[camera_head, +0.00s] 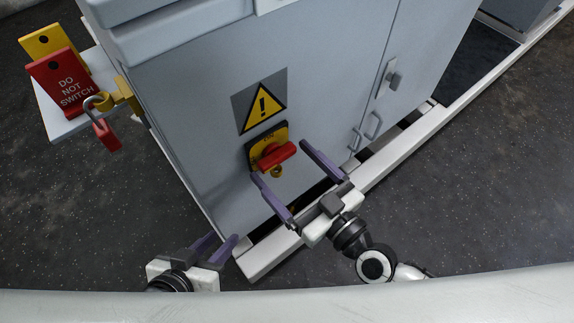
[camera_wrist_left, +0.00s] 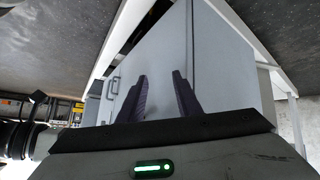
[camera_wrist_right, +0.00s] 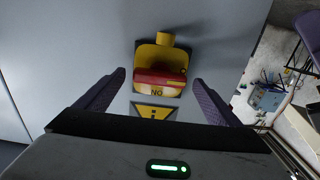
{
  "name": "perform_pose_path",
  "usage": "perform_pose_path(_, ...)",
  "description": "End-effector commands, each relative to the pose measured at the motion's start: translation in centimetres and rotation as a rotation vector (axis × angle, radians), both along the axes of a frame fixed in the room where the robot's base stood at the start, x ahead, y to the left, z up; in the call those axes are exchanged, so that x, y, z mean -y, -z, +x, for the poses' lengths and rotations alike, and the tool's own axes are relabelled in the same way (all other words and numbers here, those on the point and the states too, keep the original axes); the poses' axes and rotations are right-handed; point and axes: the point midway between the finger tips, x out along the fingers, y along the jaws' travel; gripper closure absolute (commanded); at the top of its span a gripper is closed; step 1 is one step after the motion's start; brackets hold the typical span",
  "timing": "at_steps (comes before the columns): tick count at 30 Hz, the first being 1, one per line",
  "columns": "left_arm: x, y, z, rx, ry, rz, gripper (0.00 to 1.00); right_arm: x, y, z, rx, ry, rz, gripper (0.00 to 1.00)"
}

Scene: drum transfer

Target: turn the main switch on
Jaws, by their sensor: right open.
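The main switch is a red handle (camera_head: 277,155) on a yellow and black plate (camera_head: 256,151), on the grey cabinet door below a warning triangle (camera_head: 263,104). The red handle (camera_wrist_right: 160,78) also shows in the right wrist view, with part of the word on the plate readable as "NO", apparently upside down. My right gripper (camera_head: 287,169) is open, its purple fingers on either side of the handle and apart from it. My left gripper (camera_head: 217,244) is at the lower left near the cabinet's base; its fingers (camera_wrist_left: 158,95) are apart and empty.
A red "DO NOT SWITCH" tag (camera_head: 67,84), a yellow tag (camera_head: 42,42) and a red padlock (camera_head: 106,133) are at a white side shelf (camera_head: 58,121) left of the cabinet. A door handle (camera_head: 388,78) is on the right door. A white frame rail (camera_head: 400,147) runs along the base.

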Motion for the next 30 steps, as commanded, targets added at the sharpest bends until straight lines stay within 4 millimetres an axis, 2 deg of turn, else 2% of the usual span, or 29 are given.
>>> perform_pose_path(8, 0.11, -0.09, 0.02, 0.000, 0.003, -0.001, 0.69, -0.13, 0.01, 0.20, 0.000, 0.000, 0.000, 0.12)
perform_pose_path(16, 0.06, -0.16, 0.12, 0.005, 0.003, 0.000, 0.69, -0.12, 0.02, 0.17, 0.000, 0.000, 0.000, 0.54)
perform_pose_path(23, 0.00, -0.33, 0.21, 0.010, 0.001, 0.001, 0.69, -0.13, 0.01, 0.16, -0.013, 0.000, 0.016, 0.54)
perform_pose_path(30, -0.32, -0.97, 0.55, 0.028, -0.008, 0.002, 0.69, -0.13, -0.01, 0.16, -0.080, 0.001, 0.107, 0.54)
